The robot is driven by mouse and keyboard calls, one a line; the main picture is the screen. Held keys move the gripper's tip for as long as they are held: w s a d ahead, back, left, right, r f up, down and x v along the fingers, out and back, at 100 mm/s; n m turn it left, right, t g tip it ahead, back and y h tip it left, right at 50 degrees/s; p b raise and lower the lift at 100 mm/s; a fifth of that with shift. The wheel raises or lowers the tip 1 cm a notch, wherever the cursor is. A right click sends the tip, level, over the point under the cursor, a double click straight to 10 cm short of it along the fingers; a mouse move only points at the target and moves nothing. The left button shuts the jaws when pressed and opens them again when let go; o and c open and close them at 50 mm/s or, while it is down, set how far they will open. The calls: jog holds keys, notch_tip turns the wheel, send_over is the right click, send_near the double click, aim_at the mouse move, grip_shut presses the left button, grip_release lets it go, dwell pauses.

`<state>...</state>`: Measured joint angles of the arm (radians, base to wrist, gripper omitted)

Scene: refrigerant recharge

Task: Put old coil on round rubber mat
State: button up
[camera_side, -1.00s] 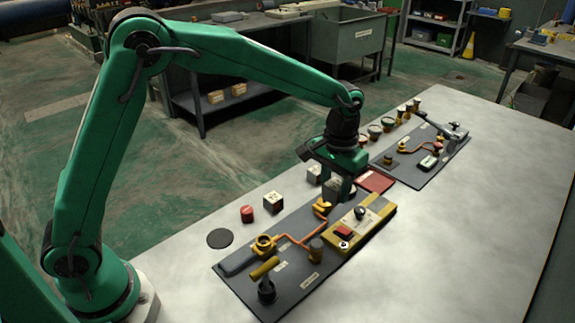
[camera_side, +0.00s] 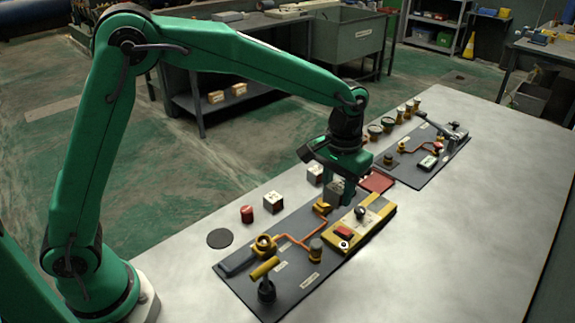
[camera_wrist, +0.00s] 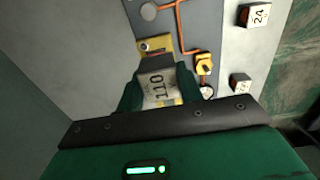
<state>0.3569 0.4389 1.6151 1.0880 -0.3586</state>
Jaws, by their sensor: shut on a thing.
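My gripper (camera_wrist: 157,92) is shut on a pale grey block-shaped coil (camera_wrist: 157,86) marked 110, held between its green fingers. In the side view my gripper (camera_side: 341,192) and the coil (camera_side: 334,189) are over the far part of the near dark board, beside the yellow and cream control box. The fingers partly hide the coil there, and I cannot tell whether it touches anything below. The round rubber mat (camera_side: 220,238) is a flat black disc on the bench, left of the board, with nothing on it.
One block (camera_wrist: 257,17) reads 24. A red tray (camera_side: 377,181) lies behind.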

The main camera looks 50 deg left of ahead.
jog(key=s+a+f+n, duration=0.1)
jog(key=s+a, duration=0.3)
jog(key=s, duration=0.7)
jog(key=s+a+f+n, duration=0.2)
jog(key=s+a, duration=0.3)
jog(key=s, duration=0.7)
jog(key=shift+a+n, duration=0.2)
jog(key=shift+n, duration=0.6)
jog(key=shift+a, duration=0.1)
send_over(220, 238)
notch_tip(220, 238, down, 7)
jog(key=shift+f, duration=2)
jog(key=shift+f, duration=0.15)
